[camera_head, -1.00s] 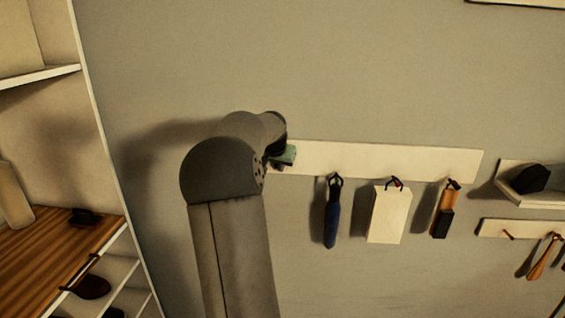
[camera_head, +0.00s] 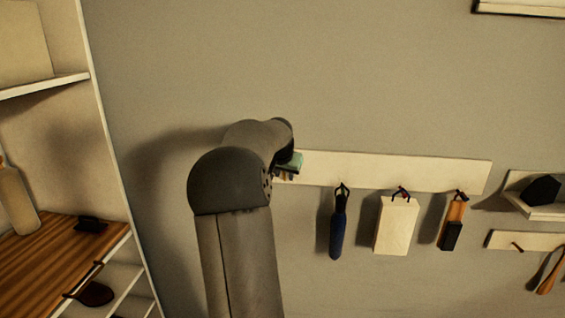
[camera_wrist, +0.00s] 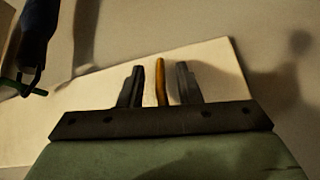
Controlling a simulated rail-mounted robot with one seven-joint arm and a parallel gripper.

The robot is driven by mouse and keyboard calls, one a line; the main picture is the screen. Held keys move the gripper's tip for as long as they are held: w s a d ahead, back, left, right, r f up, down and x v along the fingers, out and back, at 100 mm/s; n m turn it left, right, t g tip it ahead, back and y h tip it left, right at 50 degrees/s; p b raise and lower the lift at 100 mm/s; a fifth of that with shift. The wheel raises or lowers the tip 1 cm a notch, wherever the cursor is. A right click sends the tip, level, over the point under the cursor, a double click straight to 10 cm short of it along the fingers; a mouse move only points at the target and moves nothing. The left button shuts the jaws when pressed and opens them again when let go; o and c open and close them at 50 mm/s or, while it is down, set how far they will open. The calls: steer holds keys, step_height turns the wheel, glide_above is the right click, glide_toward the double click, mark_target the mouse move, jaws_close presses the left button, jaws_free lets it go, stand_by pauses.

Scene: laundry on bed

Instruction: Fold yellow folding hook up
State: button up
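The yellow folding hook (camera_wrist: 160,82) shows in the wrist view as a narrow yellow-orange bar in front of the cream rack board (camera_wrist: 215,75). My gripper (camera_wrist: 160,67) has one dark finger on each side of it, with a visible gap on both sides. The fingers are apart and not closed on the hook. In the head view my gripper (camera_head: 289,164) is at the left end of the rack board (camera_head: 400,172), and my arm hides the hook there.
A dark blue hanging item (camera_head: 338,225), a white tag-like block (camera_head: 396,225) and an orange-black item (camera_head: 453,222) hang from the rack to the right. A shelf unit (camera_head: 110,130) stands at the left.

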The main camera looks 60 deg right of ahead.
steer(key=b+v, duration=0.3)
steer(key=v, duration=1.4)
steer(key=shift+f, duration=0.1)
